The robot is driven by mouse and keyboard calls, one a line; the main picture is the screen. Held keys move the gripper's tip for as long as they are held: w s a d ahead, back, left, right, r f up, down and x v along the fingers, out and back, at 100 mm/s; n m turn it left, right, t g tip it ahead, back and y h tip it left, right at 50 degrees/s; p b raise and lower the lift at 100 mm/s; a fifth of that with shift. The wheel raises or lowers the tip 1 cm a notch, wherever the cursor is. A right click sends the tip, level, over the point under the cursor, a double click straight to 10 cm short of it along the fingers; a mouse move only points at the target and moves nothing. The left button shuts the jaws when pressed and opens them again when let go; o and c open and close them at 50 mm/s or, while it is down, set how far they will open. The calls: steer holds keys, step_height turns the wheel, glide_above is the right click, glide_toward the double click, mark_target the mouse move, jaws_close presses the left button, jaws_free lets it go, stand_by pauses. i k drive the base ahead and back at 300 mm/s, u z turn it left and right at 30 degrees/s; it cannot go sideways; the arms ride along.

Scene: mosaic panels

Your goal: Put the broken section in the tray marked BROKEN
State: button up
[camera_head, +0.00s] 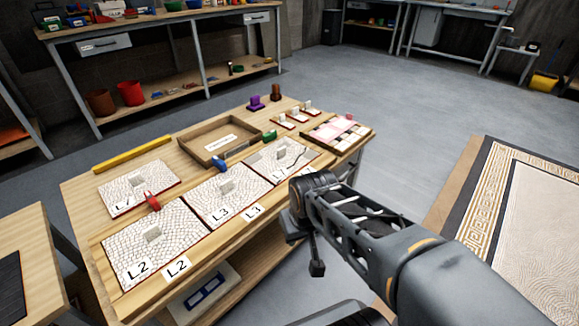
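Several white mosaic panels with a square block on each lie on the wooden table. The panel marked L2 (135,262) is at front left, and the panel marked L3 (217,208) is in the middle. A third panel (262,174) at the right has a dark, crack-like line; its mark is not readable. Another panel (150,179) lies behind L2. A shallow wooden tray (190,149) at the back has a white label too small to read. My gripper (304,222) hangs near the table's right front edge, right of the third panel, apart from it. Its fingers are unclear.
Red, blue and green clamp-like pieces (152,201) sit around the panels. A yellow bar (133,151) lies at the back left. A divided box (337,133) and small purple and brown objects stand at the back right.

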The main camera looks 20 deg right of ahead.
mark_target(221, 142)
steer(key=z, duration=1.35)
steer(key=i, duration=0.9)
steer(key=u, duration=2)
